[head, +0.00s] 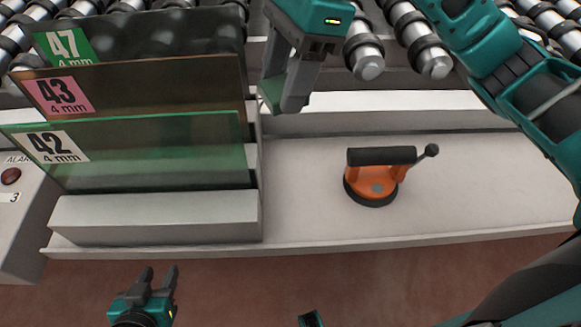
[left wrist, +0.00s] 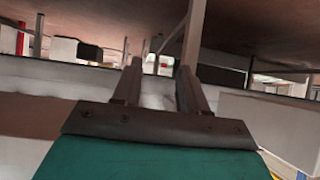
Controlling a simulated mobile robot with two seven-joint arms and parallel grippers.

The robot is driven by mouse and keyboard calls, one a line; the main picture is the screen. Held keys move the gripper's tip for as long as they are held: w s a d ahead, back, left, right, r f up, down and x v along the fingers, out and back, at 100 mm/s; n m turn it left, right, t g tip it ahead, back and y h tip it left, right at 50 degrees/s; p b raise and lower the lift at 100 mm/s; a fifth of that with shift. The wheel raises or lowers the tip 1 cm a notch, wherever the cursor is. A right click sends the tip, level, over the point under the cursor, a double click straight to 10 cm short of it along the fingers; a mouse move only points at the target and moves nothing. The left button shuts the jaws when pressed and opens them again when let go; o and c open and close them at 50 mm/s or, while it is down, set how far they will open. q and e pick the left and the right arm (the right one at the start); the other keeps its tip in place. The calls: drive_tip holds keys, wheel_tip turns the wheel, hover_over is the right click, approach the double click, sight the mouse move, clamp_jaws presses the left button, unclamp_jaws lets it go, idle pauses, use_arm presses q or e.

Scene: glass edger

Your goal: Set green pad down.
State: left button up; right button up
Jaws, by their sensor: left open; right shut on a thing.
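The green pad (head: 270,93) shows only as a small green piece at the jaws of my right gripper (head: 284,102); the rest of it is hidden by the fingers. My right gripper is shut on it, near the inner end of the glass rack and over the back of the white ledge (head: 310,185). My left gripper (head: 160,273) is low at the front left, in front of the ledge, open and empty. Its open fingers also show in the left wrist view (left wrist: 158,88), with nothing between them.
Glass panes labelled 47, 43 (head: 150,95) and 42 stand in a rack (head: 155,215) at the left. An orange suction lifter (head: 372,188) with a black handle stands on the ledge. Rollers (head: 410,35) run along the back. The ledge is bare around the lifter.

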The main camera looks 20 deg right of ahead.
sight(282, 187)
wheel_tip(282, 187, down, 20)
drive_tip(key=shift+f+b, duration=0.1)
drive_tip(key=shift+b, duration=0.85)
drive_tip(key=shift+f, duration=0.15)
drive_tip(key=o, duration=1)
drive_tip(key=p+v, duration=0.1)
drive_tip(key=v, duration=1.1)
drive_tip(key=shift+r, duration=0.25)
